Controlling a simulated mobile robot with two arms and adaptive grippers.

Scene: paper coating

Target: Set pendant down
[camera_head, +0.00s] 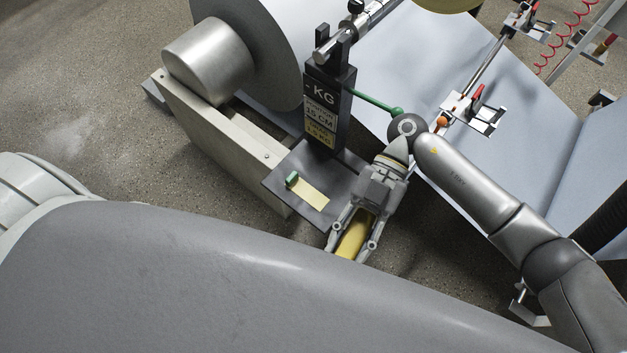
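A yellow object, which looks like the pendant (352,236), sits between the fingers of my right gripper (351,243). The fingers lie along both its sides and appear to hold it. The gripper points down and toward the front, just right of a dark shelf plate (275,183). Much of the pendant is hidden by the gripper's palm and fingers. My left gripper is not in view.
A large roll (245,45) and pale sheet (400,65) stand behind. A green rod (375,102) reaches toward my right wrist.

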